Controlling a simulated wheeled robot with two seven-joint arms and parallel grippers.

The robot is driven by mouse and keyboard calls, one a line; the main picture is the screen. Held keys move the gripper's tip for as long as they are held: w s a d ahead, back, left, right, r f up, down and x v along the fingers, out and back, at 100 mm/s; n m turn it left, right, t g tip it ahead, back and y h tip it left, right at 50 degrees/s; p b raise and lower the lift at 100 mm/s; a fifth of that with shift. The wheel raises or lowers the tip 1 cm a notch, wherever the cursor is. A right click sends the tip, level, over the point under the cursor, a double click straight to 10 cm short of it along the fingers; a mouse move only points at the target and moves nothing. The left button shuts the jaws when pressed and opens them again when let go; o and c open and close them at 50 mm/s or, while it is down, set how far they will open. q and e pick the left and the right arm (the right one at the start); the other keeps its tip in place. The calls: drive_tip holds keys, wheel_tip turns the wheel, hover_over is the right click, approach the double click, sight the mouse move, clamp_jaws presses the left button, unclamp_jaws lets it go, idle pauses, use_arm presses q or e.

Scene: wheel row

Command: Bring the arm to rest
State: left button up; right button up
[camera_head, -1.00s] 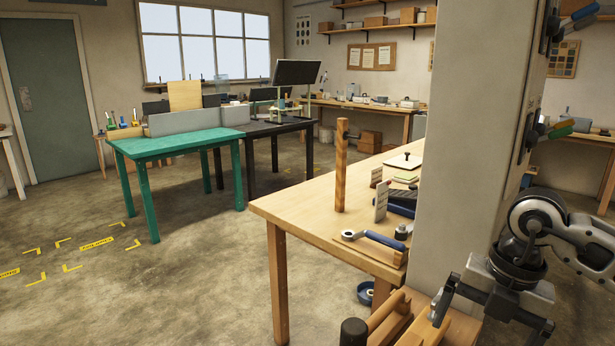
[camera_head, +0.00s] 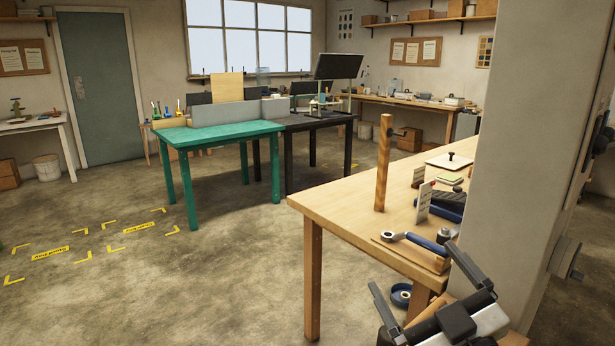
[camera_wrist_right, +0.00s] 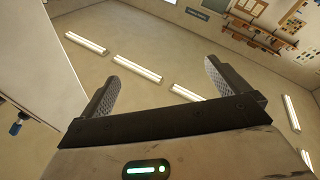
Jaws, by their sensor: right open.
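My right gripper (camera_head: 422,285) is at the bottom right of the head view, in front of the near end of the wooden bench. Its two fingers are spread apart with nothing between them. In the right wrist view the gripper (camera_wrist_right: 160,80) shows both fingers wide apart and empty, pointing toward the ceiling and its light strips. My left gripper does not show in either view.
A wooden bench (camera_head: 345,204) with a post (camera_head: 383,165) and a blue-handled tool (camera_head: 425,243) stands beside the gripper. A grey pillar (camera_head: 522,150) rises on the right. A green table (camera_head: 215,134) stands farther back.

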drive_tip(key=s+d+f+m+g+h, duration=0.3)
drive_tip(key=f+g+h, duration=0.1)
drive_tip(key=f, duration=0.4)
drive_tip(key=s+d+f+m+g+h, duration=0.3)
drive_tip(key=f+m+g, duration=0.1)
drive_tip(key=f, duration=0.4)
drive_tip(key=s+f+g+y, duration=0.1)
drive_tip(key=s+f+g, duration=0.8)
drive_tip(key=s, duration=0.7)
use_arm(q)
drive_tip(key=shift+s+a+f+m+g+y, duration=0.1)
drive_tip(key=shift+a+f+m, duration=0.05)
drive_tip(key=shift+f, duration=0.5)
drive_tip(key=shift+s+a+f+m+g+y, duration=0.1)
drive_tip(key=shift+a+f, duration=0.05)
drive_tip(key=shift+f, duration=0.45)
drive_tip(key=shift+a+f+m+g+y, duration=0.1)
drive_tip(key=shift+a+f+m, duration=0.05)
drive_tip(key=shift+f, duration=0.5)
use_arm(e)
drive_tip(key=w+a+f+n+t+y, duration=0.1)
drive_tip(key=w+a+f+t+y, duration=0.2)
drive_tip(key=w+a+f+t, duration=0.3)
drive_tip(key=shift+w+a+f+t, duration=0.25)
drive_tip(key=shift+a+t, duration=0.2)
drive_tip(key=shift+t, duration=0.25)
